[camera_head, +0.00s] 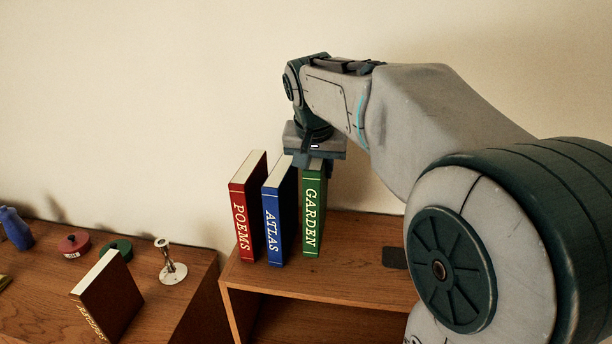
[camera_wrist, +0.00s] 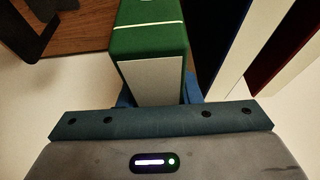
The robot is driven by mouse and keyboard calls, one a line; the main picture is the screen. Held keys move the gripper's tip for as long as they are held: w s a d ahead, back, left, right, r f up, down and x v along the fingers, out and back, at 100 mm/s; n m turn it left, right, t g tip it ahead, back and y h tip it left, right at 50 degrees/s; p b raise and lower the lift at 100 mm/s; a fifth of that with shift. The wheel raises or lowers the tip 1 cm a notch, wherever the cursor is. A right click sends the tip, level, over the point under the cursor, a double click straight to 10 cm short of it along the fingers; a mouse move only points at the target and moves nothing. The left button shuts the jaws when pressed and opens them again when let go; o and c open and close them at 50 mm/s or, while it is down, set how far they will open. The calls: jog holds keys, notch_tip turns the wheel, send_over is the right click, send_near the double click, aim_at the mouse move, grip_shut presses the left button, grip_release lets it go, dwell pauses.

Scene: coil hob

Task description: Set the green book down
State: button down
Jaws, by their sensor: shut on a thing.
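The green book (camera_head: 312,215), marked GARDEN, stands upright at the right of the blue ATLAS book (camera_head: 275,218) over the wooden shelf top (camera_head: 340,230). My gripper (camera_head: 314,165) is shut on the upper end of the green book from above. The wrist view shows the green book (camera_wrist: 150,40) between the blue fingers (camera_wrist: 158,95). Its lower end is at or very near the shelf top; I cannot tell whether it bears on it. The finger contact is partly hidden in the head view.
The red POEMS book (camera_head: 242,215) stands left of the blue one. A dark flat piece (camera_head: 395,258) lies on the shelf top at right. A lower surface (camera_head: 190,290) at left holds a brown book (camera_head: 108,295), a metal holder (camera_head: 171,268) and small items.

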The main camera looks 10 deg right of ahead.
aim_at(314, 163)
jog(key=shift+f+p, duration=0.4)
jog(key=shift+f, duration=1.55)
jog(key=shift+f, duration=0.2)
jog(key=c, duration=1)
grip_release()
jog(key=shift+c, duration=0.2)
jog(key=shift+r, duration=0.1)
jog(key=b+v, duration=0.1)
jog(key=v, duration=1)
jog(key=shift+s+r, duration=0.2)
jog(key=shift+r, duration=0.1)
jog(key=shift+s+r, duration=0.1)
jog(key=shift+r, duration=0.1)
